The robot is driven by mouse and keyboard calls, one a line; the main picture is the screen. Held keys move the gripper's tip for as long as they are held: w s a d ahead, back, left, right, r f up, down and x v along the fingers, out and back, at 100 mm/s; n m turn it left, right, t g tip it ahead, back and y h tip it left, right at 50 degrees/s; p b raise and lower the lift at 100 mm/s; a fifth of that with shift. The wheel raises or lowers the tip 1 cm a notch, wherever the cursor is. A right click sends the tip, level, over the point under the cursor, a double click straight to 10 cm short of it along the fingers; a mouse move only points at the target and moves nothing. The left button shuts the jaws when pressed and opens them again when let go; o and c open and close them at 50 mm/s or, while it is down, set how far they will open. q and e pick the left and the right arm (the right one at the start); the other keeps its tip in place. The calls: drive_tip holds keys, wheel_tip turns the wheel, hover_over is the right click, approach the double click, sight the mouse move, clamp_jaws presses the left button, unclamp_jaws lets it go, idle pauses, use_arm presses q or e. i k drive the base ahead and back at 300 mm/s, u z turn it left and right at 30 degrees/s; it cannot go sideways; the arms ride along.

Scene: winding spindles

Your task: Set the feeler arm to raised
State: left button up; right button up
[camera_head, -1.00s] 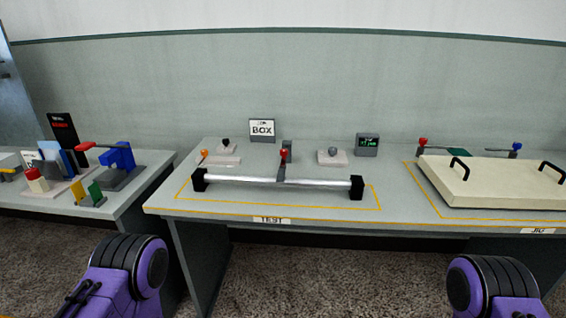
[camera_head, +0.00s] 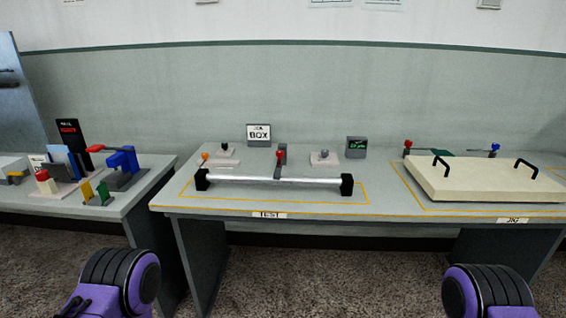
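On the table marked TEST, a silver bar (camera_head: 245,180) lies between two black end blocks. A dark post (camera_head: 281,150) stands just behind the bar near its middle, and a dark arm with a red knob (camera_head: 279,155) shows there, its lower end meeting the bar in the picture. This looks like the feeler arm; whether it touches the bar is too small to tell. My left and right grippers are out of view; only purple and black parts of my two arms show at the bottom edge.
A small pad with an orange knob (camera_head: 204,155) and a pad with a grey knob (camera_head: 324,154) sit behind the bar. A cream lidded panel (camera_head: 485,182) lies right; cluttered fixtures stand left.

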sight(279, 154)
drive_tip(key=z, duration=0.3)
drive_tip(key=k, duration=0.15)
drive_tip(key=u, duration=1)
drive_tip(key=i, duration=0.65)
drive_tip(key=z, duration=0.4)
